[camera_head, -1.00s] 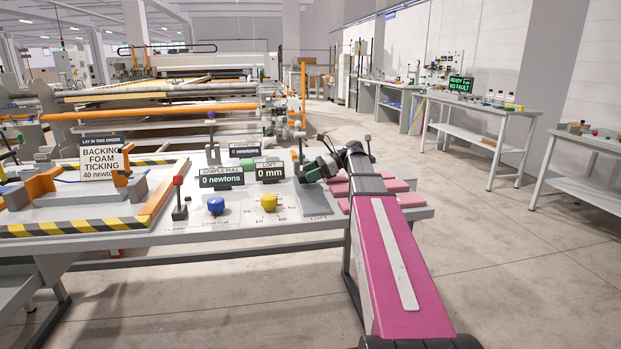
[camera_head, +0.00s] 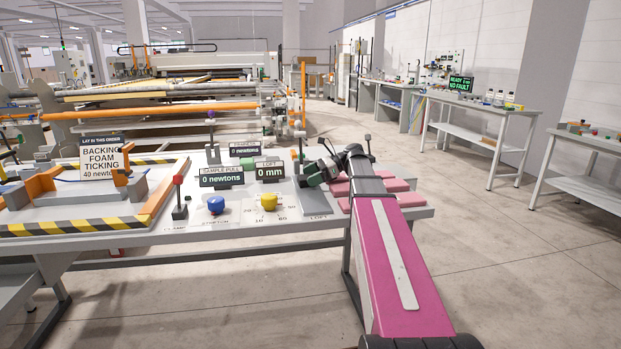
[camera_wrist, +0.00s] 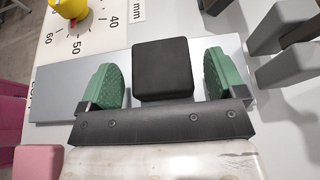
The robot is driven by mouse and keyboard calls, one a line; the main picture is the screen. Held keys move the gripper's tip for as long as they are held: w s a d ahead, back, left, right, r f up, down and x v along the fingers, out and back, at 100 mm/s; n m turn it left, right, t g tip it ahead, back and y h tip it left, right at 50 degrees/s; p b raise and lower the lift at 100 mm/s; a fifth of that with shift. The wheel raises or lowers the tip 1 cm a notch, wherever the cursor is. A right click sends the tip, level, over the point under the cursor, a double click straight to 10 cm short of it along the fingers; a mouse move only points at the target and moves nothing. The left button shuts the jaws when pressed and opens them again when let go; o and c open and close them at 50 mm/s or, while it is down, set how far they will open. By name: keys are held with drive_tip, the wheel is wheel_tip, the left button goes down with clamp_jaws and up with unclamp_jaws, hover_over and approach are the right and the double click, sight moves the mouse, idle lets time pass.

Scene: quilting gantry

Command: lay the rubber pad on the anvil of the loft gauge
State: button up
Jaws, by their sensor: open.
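My gripper (camera_wrist: 163,85) is open in the wrist view, with a green finger on each side of a black square pad (camera_wrist: 163,68). A narrow gap shows between the pad and each finger. The pad appears to lie flat on the grey metal plate of the loft gauge (camera_wrist: 60,98), beside the millimetre scale. In the head view my gripper (camera_head: 318,173) is low over the back of this grey plate (camera_head: 315,204), and the pad cannot be made out there. The loft display (camera_head: 270,170) reads 0 mm.
Pink blocks (camera_head: 400,185) lie right of the gauge, under and beside my arm. A yellow knob (camera_head: 269,202) and a blue knob (camera_head: 216,205) stand to the left. Grey blocks (camera_wrist: 288,28) stand close by the right finger in the wrist view.

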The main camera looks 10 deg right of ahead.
drive_tip(key=v, duration=1)
drive_tip(key=shift+d+r, duration=0.4)
drive_tip(key=shift+d, duration=0.35)
